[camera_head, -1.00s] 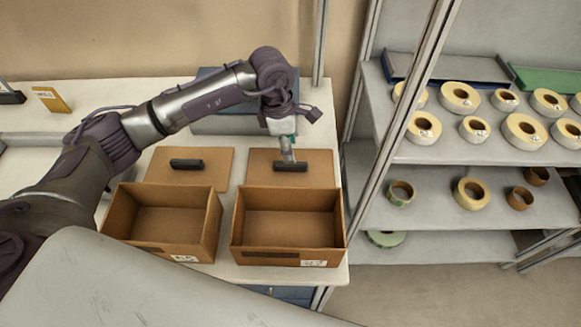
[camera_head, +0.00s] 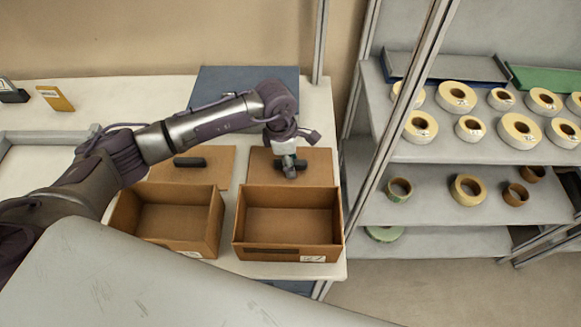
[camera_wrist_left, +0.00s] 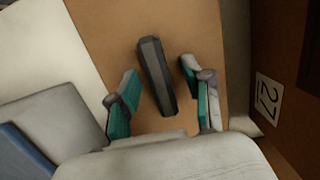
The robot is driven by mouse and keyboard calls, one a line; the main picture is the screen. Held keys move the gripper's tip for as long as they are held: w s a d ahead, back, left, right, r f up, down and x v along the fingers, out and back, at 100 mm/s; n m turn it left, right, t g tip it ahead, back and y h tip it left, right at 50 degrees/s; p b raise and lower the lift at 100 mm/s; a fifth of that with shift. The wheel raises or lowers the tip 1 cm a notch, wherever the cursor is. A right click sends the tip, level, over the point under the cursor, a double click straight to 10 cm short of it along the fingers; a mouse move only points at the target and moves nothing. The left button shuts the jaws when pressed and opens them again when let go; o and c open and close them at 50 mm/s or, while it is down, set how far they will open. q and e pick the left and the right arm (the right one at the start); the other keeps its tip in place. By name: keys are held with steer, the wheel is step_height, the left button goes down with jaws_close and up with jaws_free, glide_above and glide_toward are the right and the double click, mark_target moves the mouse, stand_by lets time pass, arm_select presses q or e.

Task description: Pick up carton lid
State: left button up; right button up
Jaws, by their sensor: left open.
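A flat brown carton lid (camera_head: 318,166) with a dark bar handle (camera_head: 299,165) lies on the table behind the right open carton (camera_head: 290,250). My left gripper (camera_head: 290,172) is over this lid at its handle. In the left wrist view the gripper (camera_wrist_left: 162,95) is open, with teal-padded fingers on either side of the dark handle (camera_wrist_left: 156,75) and gaps visible on both sides. The lid (camera_wrist_left: 110,30) lies below. A second lid (camera_head: 215,160) with a like handle (camera_head: 190,162) lies behind the left open carton (camera_head: 165,240). My right gripper is out of view.
Both cartons are empty and stand at the table's front edge. A dark blue panel (camera_head: 235,85) lies behind the lids. A metal post (camera_head: 405,110) and a shelf rack with tape reels (camera_head: 456,97) stand to the right. A yellow item (camera_head: 55,98) lies at the back left.

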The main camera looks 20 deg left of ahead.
arm_select(q)
steer(key=shift+f, duration=0.1)
jaws_close()
